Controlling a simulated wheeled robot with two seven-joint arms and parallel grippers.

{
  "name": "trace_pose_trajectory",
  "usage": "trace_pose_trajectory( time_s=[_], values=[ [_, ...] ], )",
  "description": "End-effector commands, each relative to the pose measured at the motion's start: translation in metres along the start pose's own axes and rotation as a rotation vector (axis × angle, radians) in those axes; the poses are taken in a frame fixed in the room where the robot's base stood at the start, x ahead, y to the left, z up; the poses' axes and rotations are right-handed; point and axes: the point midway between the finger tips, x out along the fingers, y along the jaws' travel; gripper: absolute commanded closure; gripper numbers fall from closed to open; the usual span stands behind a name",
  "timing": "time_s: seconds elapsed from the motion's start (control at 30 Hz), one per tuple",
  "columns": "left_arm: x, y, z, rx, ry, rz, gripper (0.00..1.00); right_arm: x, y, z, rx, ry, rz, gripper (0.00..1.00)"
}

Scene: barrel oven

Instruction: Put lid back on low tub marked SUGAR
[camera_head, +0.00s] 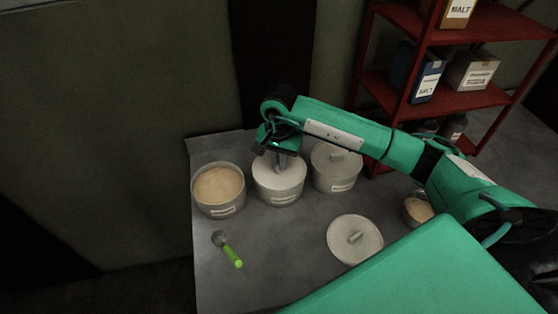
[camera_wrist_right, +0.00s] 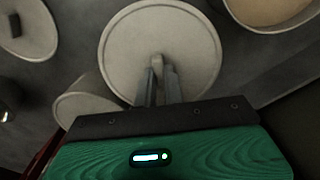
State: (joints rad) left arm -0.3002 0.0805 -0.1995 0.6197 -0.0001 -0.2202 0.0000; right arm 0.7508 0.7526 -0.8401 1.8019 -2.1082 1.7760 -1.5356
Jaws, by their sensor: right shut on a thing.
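Three low round grey tubs stand in a row, with labels too small to read, so I cannot tell which says SUGAR. The left tub (camera_head: 219,205) is open with tan contents; it also shows in the right wrist view (camera_wrist_right: 268,20). The middle tub (camera_head: 279,196) has a round pale lid (camera_head: 270,178) on top, and I cannot tell if it sits fully down. My right gripper (camera_head: 281,162) is shut on that lid's knob (camera_wrist_right: 157,60). The right tub (camera_head: 335,182) is lidded. A loose lid (camera_head: 367,246) lies flat on the table. My left gripper is out of view.
A green-handled scoop (camera_head: 231,254) lies on the grey table (camera_head: 285,260) in front of the left tub. A small bowl (camera_head: 418,210) of tan stuff stands at the right under my arm. A red shelf (camera_head: 480,97) with boxes stands behind at right.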

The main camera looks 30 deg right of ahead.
Motion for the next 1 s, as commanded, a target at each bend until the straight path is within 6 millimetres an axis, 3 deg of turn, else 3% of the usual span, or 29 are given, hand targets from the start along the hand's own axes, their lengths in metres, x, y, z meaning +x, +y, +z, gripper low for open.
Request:
trace_pose_trajectory(
  time_s=[1.0],
  values=[
    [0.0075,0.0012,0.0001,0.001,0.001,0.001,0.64,-0.0003,-0.0003,0.0003,-0.001,-0.001,0.0,1.0]
  ],
)
